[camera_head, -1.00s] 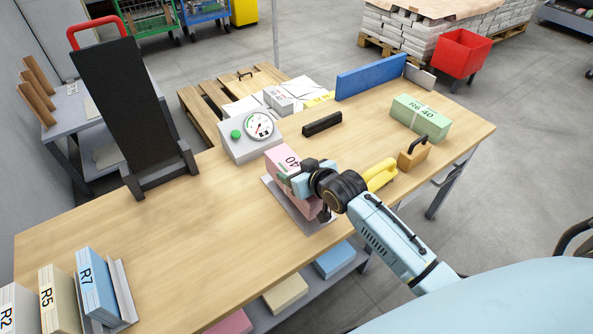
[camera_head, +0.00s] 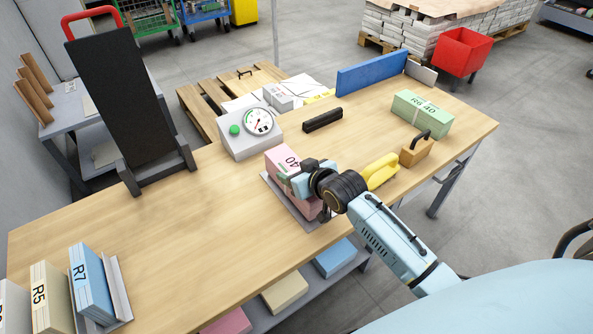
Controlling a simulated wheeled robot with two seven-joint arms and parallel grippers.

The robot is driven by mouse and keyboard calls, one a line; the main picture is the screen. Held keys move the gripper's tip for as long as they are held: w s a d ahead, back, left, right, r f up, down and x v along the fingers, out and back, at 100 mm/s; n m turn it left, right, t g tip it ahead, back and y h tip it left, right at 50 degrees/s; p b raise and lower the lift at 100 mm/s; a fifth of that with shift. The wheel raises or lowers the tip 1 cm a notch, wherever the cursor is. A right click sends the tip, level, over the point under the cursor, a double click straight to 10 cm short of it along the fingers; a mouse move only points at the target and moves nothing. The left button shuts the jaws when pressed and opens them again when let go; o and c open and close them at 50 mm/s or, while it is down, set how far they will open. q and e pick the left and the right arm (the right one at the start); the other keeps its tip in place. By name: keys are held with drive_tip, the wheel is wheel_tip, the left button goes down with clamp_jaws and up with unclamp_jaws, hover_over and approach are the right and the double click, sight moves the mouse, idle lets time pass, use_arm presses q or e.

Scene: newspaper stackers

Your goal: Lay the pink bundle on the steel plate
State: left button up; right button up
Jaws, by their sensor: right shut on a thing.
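The pink bundle (camera_head: 281,154), with a "40" on its end, lies low over the steel plate (camera_head: 311,227) near the front edge of the table. The plate shows as a grey strip along the bundle's left and front sides. My right gripper (camera_head: 302,184) is shut on the pink bundle from the right and hides its middle. Whether the bundle's underside rests fully on the plate is hard to tell. My left gripper is not in view.
A dial scale box (camera_head: 251,140) stands behind the bundle. A black upright stand (camera_head: 125,105) is at left. The left-middle tabletop is clear.

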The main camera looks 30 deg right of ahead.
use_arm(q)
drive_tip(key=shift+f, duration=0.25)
use_arm(e)
drive_tip(key=shift+w+f, duration=0.1)
drive_tip(key=shift+f, duration=0.25)
idle(0.3)
drive_tip(key=o, duration=1.9)
drive_tip(key=shift+c, duration=0.2)
drive_tip(key=shift+s+f, duration=0.2)
drive_tip(key=shift+f, duration=0.15)
drive_tip(key=shift+r, duration=0.1)
drive_tip(key=p+v, duration=0.1)
drive_tip(key=v, duration=0.4)
drive_tip(key=shift+r+p, duration=0.1)
drive_tip(key=shift+p, duration=0.3)
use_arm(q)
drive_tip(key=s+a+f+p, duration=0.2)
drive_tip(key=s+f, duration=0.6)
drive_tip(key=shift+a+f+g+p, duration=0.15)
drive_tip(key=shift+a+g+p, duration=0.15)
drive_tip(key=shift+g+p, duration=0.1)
use_arm(e)
drive_tip(key=v, duration=0.8)
